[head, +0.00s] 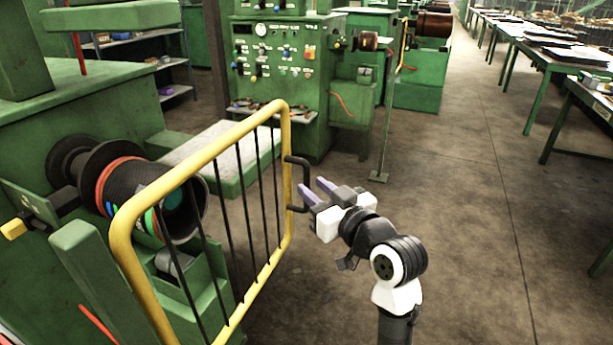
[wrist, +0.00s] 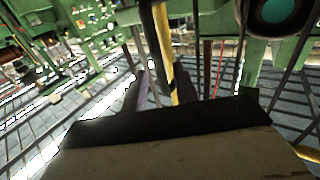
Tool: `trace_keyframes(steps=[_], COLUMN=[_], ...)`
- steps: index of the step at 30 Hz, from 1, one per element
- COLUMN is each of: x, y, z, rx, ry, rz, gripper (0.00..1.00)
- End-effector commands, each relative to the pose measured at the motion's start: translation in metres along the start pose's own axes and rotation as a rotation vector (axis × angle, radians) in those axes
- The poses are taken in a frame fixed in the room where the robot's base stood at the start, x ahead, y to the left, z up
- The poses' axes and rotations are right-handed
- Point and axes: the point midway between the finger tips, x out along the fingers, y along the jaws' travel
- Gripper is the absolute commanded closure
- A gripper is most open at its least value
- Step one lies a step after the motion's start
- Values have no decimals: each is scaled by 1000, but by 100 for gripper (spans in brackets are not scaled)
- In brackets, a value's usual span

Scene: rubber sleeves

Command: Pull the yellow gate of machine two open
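A yellow-framed gate (head: 201,158) with thin black bars stands in front of the green machine at the left in the head view. A black D-shaped handle (head: 303,161) sticks out from its right-hand post. My gripper (head: 313,188) is just right of the handle, its two purple fingers apart and pointing at it. In the wrist view, the fingers of my gripper (wrist: 161,88) stand apart, with the dark handle bar (wrist: 149,45) and the yellow post (wrist: 163,45) in line with the gap. I cannot tell whether the fingers touch the handle. No machine number is readable.
The green machine (head: 95,115) holds a black roll (head: 140,195) behind the gate. Another green machine with a control panel (head: 278,60) stands behind, with a thin green post (head: 387,120) near it. Bare floor (head: 470,220) lies right of my arm; tables line the far right.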

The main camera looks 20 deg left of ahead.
Motion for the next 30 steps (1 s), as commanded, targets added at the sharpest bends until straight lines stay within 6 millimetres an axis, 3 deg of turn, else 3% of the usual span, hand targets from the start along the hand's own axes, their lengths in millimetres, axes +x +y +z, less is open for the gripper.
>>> trace_keyframes(steps=[7, 18, 25, 30], x=[31, 36, 35, 35], y=[0, 0, 0, 0], z=[-1, 0, 0, 0], rx=[-2, -1, -1, -1], ry=[0, 0, 0, 0], rz=[0, 0, 0, 0], gripper=[70, 70, 100, 100])
